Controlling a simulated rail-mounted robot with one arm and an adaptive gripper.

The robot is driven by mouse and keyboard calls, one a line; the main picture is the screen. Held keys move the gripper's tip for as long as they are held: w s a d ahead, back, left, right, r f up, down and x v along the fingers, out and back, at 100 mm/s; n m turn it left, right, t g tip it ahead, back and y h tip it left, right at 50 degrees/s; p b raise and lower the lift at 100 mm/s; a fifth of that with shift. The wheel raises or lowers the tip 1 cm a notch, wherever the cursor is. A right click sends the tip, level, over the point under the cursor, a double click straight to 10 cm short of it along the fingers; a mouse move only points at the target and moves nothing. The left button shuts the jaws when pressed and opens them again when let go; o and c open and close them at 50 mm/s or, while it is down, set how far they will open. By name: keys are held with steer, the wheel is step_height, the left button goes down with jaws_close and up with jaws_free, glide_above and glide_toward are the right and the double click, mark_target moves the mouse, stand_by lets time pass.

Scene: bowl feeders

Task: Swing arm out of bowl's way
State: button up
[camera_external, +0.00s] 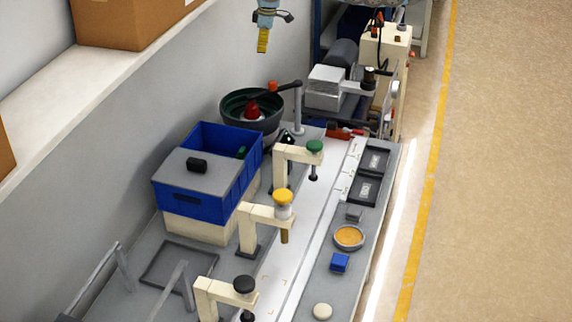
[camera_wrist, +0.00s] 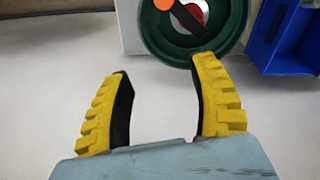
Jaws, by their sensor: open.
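The dark green bowl (camera_external: 230,108) stands near the wall, with a red cone (camera_external: 251,108) in its middle. The swing arm (camera_external: 288,84) is a dark bar on a grey post (camera_external: 298,112), and its orange-red end (camera_external: 272,87) is over the bowl's right side. In the wrist view the bowl (camera_wrist: 238,28) is at the top, with the black bar (camera_wrist: 186,18) and orange end (camera_wrist: 163,4) crossing it, partly cut off. My gripper (camera_external: 262,40) hangs above and beyond the bowl, apart from the swing arm. Its yellow fingers (camera_wrist: 163,67) are open and empty.
A blue bin (camera_external: 245,180) stands in front of the bowl; it also shows in the wrist view (camera_wrist: 290,40). Several cream posts with coloured caps line the bench, including a green-capped one (camera_external: 315,147). Grey machinery (camera_external: 325,95) stands right of the swing arm's post.

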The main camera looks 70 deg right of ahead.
mark_target(273, 82)
steer(key=s+r+g, duration=0.1)
steer(key=s, duration=0.3)
steer(key=f, duration=0.5)
steer(key=f+p, duration=0.1)
steer(key=f, duration=0.5)
steer(key=a+f+p, duration=0.1)
steer(key=f, duration=0.5)
jaws_close()
